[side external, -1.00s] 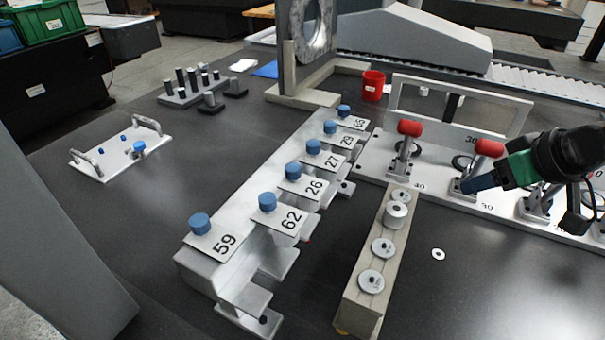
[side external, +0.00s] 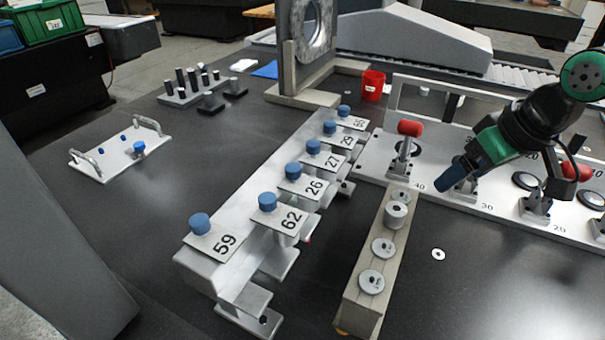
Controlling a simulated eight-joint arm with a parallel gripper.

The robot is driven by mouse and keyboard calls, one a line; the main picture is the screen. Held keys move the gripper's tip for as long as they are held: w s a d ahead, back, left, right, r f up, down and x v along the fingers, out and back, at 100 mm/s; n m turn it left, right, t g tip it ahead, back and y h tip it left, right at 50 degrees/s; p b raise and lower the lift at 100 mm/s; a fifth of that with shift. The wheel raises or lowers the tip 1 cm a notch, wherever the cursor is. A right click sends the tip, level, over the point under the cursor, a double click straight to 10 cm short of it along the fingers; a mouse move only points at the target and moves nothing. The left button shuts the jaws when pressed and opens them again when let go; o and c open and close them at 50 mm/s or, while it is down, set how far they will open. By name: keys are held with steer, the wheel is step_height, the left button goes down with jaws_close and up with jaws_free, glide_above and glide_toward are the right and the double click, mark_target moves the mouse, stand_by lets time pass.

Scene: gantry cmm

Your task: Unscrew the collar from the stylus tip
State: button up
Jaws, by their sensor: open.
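My gripper (side external: 452,178) has blue fingertips and points down and left. In the picture it is in front of the white fixture plate, right of the block with discs. The gap between its fingers is hard to see, and nothing shows held in it. I cannot tell for certain which thing is the stylus tip or its collar. A pale block (side external: 357,306) carries several round metal discs; one thicker, collar-like cylinder (side external: 396,213) sits on it toward the far end. My gripper is apart from it.
A grey rack (side external: 262,170) holds several numbered plates with blue knobs. A white plate (side external: 379,172) with red-handled clamps, one red handle (side external: 410,128), runs behind my gripper. A red cup (side external: 373,86) stands behind. A small washer (side external: 438,254) lies on the open dark table.

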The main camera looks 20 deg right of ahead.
mark_target(396, 208)
steer(key=a+g, duration=0.1)
steer(key=a, duration=0.1)
steer(key=w+a+n+g, duration=0.1)
steer(key=a, duration=0.1)
steer(key=w+a+n+g, duration=0.1)
steer(key=a+g, duration=0.1)
steer(key=a, duration=0.1)
steer(key=shift+r, duration=0.3)
steer(key=shift+a+f+g+h, duration=0.2)
steer(key=shift+a+g+h, duration=0.1)
steer(key=shift+a+g, duration=0.15)
steer(key=shift+f, duration=2.65)
jaws_close()
steer(key=c, duration=0.8)
jaws_free()
jaws_close()
steer(key=n, duration=0.5)
steer(key=shift+n, duration=0.3)
